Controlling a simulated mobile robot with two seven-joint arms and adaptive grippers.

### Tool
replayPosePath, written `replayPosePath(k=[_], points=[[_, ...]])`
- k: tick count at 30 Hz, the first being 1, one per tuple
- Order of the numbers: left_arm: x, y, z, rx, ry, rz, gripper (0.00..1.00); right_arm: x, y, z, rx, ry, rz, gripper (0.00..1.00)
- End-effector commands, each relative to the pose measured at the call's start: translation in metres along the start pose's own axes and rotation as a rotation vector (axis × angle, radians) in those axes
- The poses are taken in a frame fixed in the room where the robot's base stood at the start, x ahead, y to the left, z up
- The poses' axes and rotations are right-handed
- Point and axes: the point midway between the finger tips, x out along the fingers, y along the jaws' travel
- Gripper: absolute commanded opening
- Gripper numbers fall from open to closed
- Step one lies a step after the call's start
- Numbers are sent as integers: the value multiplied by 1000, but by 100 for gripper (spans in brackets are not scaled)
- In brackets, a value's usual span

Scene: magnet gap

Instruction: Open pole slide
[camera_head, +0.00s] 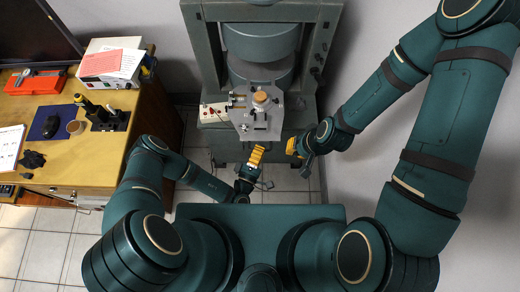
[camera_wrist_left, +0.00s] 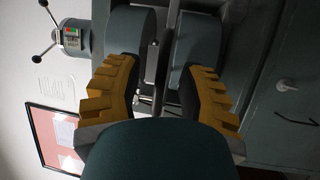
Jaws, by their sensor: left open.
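The large grey-green magnet (camera_head: 262,45) stands at the top middle of the head view. In the left wrist view its two rounded grey pole pieces (camera_wrist_left: 129,32) face each other across a narrow dark gap with a thin rod in it. I cannot tell which part is the pole slide. My left gripper (camera_head: 256,157) is in front of the magnet, below the metal plate. In the left wrist view its yellow ridged fingers (camera_wrist_left: 160,80) are apart, with nothing visible held between them. My right gripper (camera_head: 297,147) is to its right, and its jaws are unclear.
A metal plate (camera_head: 258,122) with a tan round knob (camera_head: 262,98) juts from the magnet's front. A spoked handle (camera_wrist_left: 70,38) shows in the left wrist view. A cluttered wooden desk (camera_head: 95,160) stands at left. Tiled floor is free between desk and magnet.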

Motion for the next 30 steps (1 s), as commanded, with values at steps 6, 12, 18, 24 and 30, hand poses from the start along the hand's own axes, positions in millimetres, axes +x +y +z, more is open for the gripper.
replayPosePath(k=[6, 12, 18, 24, 30], points=[[-30, 0, 0, -3, 1, -4, 39, 0, 0, 0, 0, 0, 0, 0], [-71, 0, 0, -2, 2, -3, 39, 0, 0, 0, 0, 0, 0, 0], [-103, 0, 1, -2, 1, -2, 39, 0, 0, 0, 0, 0, 0, 0], [-117, 0, 1, -2, 0, -1, 39, 0, 0, 0, 0, 0, 0, 0], [-118, 0, 1, -2, -1, 0, 39, 0, 0, 0, 0, 0, 0, 0]])
